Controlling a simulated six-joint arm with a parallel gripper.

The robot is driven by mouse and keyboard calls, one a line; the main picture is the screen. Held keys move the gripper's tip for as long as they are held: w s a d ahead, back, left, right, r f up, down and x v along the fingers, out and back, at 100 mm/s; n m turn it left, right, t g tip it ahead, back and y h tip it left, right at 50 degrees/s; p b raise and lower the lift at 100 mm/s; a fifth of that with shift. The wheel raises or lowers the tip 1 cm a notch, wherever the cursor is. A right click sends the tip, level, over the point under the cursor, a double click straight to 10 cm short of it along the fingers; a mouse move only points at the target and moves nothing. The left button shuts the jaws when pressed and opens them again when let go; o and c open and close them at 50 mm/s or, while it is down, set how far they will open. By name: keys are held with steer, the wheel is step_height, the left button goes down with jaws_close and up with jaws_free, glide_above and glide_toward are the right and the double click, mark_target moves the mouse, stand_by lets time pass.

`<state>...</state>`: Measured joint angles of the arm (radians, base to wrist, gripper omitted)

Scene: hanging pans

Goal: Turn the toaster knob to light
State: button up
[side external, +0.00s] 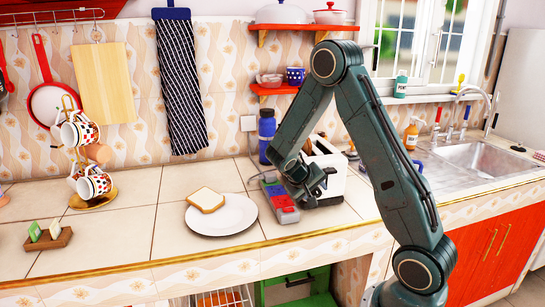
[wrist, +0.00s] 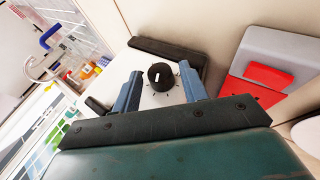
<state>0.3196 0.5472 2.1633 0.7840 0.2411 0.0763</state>
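The white toaster (side external: 330,172) stands on the counter against the back wall, partly hidden by my arm in the side view. In the wrist view its white end face (wrist: 150,100) carries a round black knob (wrist: 160,76) with a short white pointer mark and small ticks around it. A black lever or slot part (wrist: 165,50) shows just beyond the knob. My gripper (wrist: 161,69) is open, with one blue-grey finger on each side of the knob and visible gaps to it. In the side view my gripper (side external: 308,190) is at the toaster's near end; the knob is hidden there.
A grey and red object (side external: 282,203) lies close to the left of my gripper. A white plate (side external: 222,215) with a bread slice (side external: 206,199) is further left. A blue bottle (side external: 267,137) stands behind. The sink (side external: 475,153) is to the right.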

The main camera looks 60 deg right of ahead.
steer(key=c, duration=0.7)
steer(key=shift+w+a+f+n+g+h, duration=0.15)
steer(key=shift+f+n+g+h, duration=0.15)
steer(key=shift+g+h, duration=1.1)
steer(key=shift+h, duration=0.3)
steer(key=o, duration=1)
steer(key=shift+c, duration=0.2)
